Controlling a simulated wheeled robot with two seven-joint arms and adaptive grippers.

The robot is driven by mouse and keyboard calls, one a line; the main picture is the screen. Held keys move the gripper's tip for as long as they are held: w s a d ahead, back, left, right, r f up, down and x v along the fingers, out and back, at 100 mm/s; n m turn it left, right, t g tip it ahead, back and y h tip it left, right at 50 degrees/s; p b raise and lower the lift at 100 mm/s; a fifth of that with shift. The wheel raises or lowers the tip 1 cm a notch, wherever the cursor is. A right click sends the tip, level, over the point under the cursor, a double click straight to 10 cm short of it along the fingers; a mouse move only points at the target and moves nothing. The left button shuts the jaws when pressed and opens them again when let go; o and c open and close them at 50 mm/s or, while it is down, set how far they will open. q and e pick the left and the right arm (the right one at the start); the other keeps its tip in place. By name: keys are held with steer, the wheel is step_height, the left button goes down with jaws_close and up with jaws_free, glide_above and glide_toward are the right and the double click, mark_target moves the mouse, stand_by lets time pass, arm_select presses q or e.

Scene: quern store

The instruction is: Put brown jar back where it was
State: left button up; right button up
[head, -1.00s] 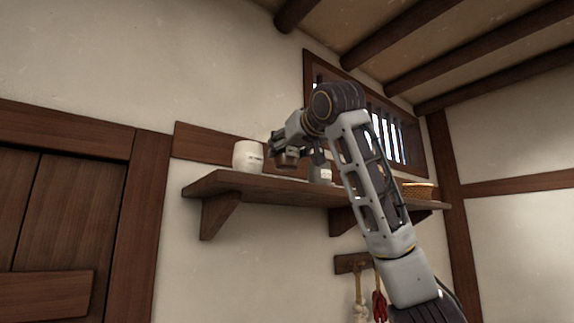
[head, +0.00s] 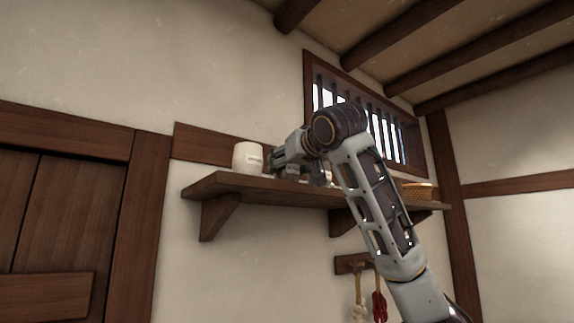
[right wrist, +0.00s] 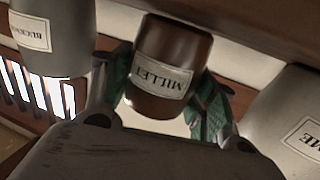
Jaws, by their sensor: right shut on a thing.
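The brown jar, labelled MILLET (right wrist: 165,62), sits between the green-padded fingers of my right gripper (head: 284,164) in the right wrist view, where it appears upside down. My right gripper is shut on it. In the head view the gripper is at the wall shelf (head: 300,192), between a white jar (head: 248,157) and a grey jar, and mostly hides the brown jar. I cannot tell whether the brown jar touches the shelf. My left gripper is not in view.
In the right wrist view, the grey buckwheat jar (right wrist: 52,36) is left of the brown jar and the white jar (right wrist: 292,122) right. A basket (head: 418,191) stands at the shelf's right end. A barred window (head: 390,138) is behind my arm.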

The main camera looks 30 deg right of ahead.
steer(key=shift+f, duration=0.2)
stand_by(0.3)
steer(key=o, duration=1.3)
steer(key=shift+c, duration=0.2)
steer(key=shift+s+r, duration=0.1)
steer(key=shift+r, duration=0.05)
steer(key=shift+s+a+b, duration=0.15)
steer(key=shift+s+b, duration=0.25)
steer(key=shift+s, duration=0.25)
steer(key=s+a+b, duration=0.1)
steer(key=s+b, duration=0.2)
steer(key=s, duration=0.7)
steer(key=shift+s+a+r, duration=0.25)
steer(key=shift+a+r, duration=0.05)
steer(key=shift+a, duration=0.05)
